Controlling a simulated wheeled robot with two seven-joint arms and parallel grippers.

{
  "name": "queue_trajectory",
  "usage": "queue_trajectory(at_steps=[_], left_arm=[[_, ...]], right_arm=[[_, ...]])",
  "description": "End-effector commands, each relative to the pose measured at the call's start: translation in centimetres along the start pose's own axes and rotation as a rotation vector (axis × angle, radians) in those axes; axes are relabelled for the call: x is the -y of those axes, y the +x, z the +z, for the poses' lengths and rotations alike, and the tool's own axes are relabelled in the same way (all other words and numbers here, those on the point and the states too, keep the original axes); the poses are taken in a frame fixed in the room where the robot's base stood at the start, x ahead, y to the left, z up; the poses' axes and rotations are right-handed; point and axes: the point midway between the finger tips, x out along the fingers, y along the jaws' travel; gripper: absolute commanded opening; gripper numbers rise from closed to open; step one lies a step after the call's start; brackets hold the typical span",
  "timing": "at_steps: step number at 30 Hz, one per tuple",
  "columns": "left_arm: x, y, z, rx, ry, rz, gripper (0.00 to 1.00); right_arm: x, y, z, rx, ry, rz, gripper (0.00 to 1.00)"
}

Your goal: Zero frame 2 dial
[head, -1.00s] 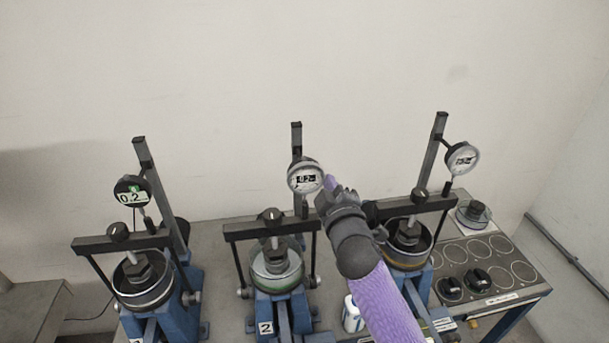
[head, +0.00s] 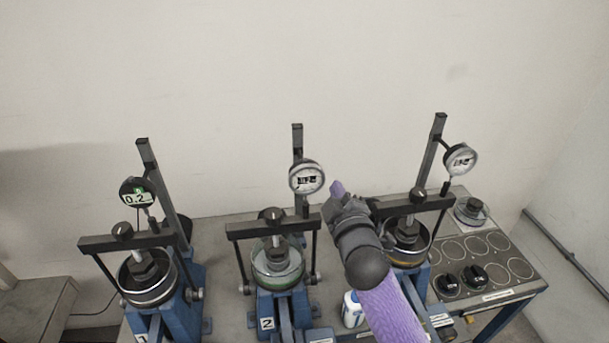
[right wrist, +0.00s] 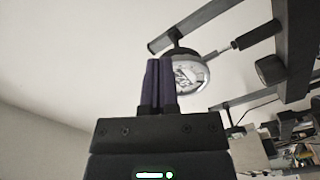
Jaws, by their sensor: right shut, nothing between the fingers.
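Frame 2 (head: 268,323) is the middle blue lever frame, with a "2" label. Its round dial (head: 306,177) has a white face and a small dark display I cannot read clearly. The dial is on the upright post above the crossbar. My right gripper (head: 337,188) is shut and empty, its purple fingertips just right of the dial with a small gap in the head view. In the right wrist view the shut fingers (right wrist: 158,82) point up and overlap the left edge of the dial (right wrist: 190,76). My left gripper is not in view.
Frame 1's dial (head: 137,192) reads about 0.2 at left. A white bottle (head: 352,310) stands between frames 2 and 3. A tray with round recesses and black weights (head: 473,275) lies at right.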

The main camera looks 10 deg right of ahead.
Motion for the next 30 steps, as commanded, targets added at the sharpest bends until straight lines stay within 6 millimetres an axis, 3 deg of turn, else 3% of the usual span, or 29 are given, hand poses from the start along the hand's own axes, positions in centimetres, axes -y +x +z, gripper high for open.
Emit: queue_trajectory(at_steps=[3,7,17,25,30], left_arm=[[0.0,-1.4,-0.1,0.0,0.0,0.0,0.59],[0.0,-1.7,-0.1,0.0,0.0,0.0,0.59],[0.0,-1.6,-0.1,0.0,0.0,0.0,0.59],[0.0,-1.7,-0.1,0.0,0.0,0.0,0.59],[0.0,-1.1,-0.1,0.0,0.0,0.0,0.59]], right_arm=[[-0.3,-2.0,-0.2,0.001,0.001,-0.002,0.0],[-0.1,-3.5,-0.1,0.001,0.001,-0.001,0.0],[0.0,-3.8,0.0,0.0,-0.016,0.0,0.0],[1.5,-4.6,0.3,-0.001,-0.404,-0.005,0.0],[1.9,-4.1,0.4,0.0,-0.521,0.001,0.0]])
